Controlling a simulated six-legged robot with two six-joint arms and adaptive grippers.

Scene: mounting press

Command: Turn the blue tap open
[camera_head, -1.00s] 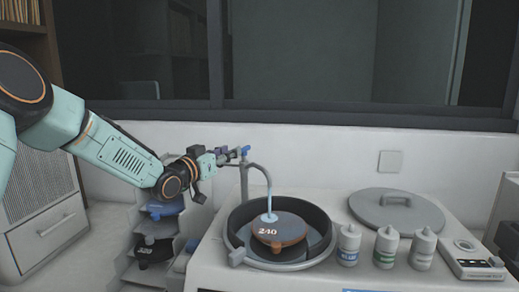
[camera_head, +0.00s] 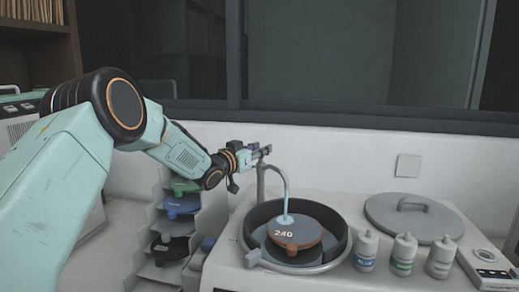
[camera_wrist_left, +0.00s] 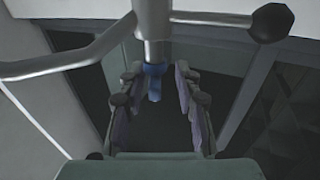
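The blue tap handle (camera_wrist_left: 154,82) sits below a grey metal pipe (camera_wrist_left: 152,30) in the left wrist view. My left gripper (camera_wrist_left: 158,95) is open, with a finger on each side of the handle and gaps between. In the head view my left gripper (camera_head: 264,151) is at the top of the curved grey faucet (camera_head: 261,182) and hides the handle. A pale blue streak (camera_head: 285,207) runs from the spout down to a brown disc marked 240 (camera_head: 297,236). My right gripper is not in view.
The disc sits in a round dark basin (camera_head: 336,227) on a white machine. Several small bottles (camera_head: 403,254), a round grey lid (camera_head: 412,217) and a control box (camera_head: 488,268) stand right of it. A stepped rack (camera_head: 152,221) with coloured discs stands left.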

